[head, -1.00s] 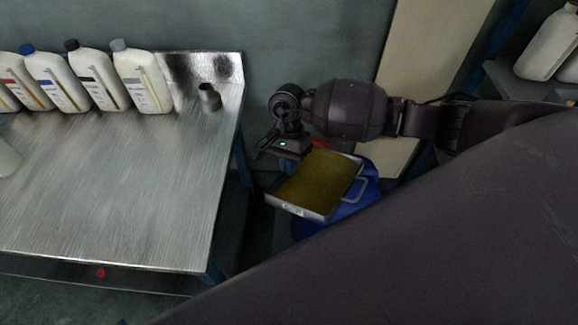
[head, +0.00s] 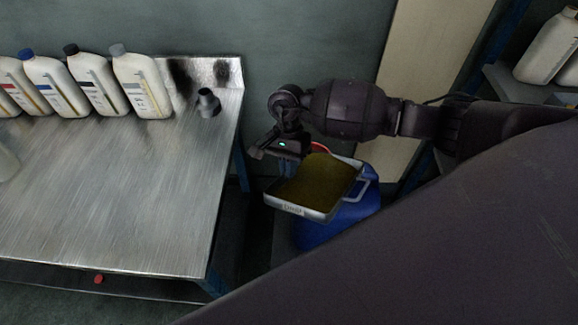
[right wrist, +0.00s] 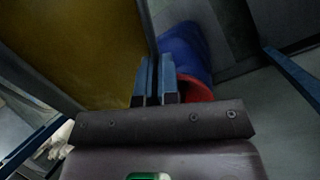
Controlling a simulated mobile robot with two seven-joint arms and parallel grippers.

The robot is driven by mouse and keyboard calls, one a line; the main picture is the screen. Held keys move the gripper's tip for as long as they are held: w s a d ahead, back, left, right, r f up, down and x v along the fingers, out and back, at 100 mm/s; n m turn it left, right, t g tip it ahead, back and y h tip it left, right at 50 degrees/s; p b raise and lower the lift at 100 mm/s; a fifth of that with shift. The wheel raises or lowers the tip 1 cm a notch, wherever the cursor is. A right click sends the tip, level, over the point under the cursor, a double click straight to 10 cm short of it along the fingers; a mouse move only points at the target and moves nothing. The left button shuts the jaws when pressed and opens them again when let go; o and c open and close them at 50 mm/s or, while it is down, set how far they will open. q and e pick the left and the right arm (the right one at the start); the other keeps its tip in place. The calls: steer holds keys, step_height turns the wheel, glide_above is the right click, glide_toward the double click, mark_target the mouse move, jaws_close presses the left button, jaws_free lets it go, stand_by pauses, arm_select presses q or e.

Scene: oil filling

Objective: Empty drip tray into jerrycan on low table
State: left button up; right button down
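The metal drip tray (head: 293,209) holds yellow-brown oil (head: 315,182) and hangs in the air right of the steel table. It also shows at the upper left of the right wrist view (right wrist: 90,50). My right gripper (right wrist: 154,82) has its blue fingers close together at the tray's edge, apparently shut on it. In the head view the same gripper (head: 287,160) is at the tray's far left side. A blue jerrycan (head: 325,228) is below and behind the tray, partly hidden by it. A red rim (head: 322,147) shows beyond the tray, and in the right wrist view (right wrist: 195,90). My left gripper is out of view.
A steel table (head: 120,200) fills the left, with several white bottles (head: 143,82) along its back and a small grey spout-like part (head: 208,102) at its back right corner. A pale board (head: 425,50) leans at the wall. A shelf with white containers (head: 548,48) is at upper right.

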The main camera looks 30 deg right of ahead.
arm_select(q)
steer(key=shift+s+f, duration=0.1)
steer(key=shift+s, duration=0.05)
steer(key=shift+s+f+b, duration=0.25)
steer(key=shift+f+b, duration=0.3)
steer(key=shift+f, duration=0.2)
arm_select(e)
steer(key=shift+w+d+r+g+y, duration=0.1)
steer(key=shift+w+r+g+y, duration=0.15)
steer(key=shift+r+g+y, duration=0.3)
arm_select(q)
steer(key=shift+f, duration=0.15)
arm_select(e)
steer(key=shift+w+g, duration=0.1)
steer(key=shift+g, duration=0.15)
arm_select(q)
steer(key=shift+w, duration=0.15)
arm_select(e)
steer(key=shift+d+r, duration=0.1)
steer(key=shift+r, duration=0.1)
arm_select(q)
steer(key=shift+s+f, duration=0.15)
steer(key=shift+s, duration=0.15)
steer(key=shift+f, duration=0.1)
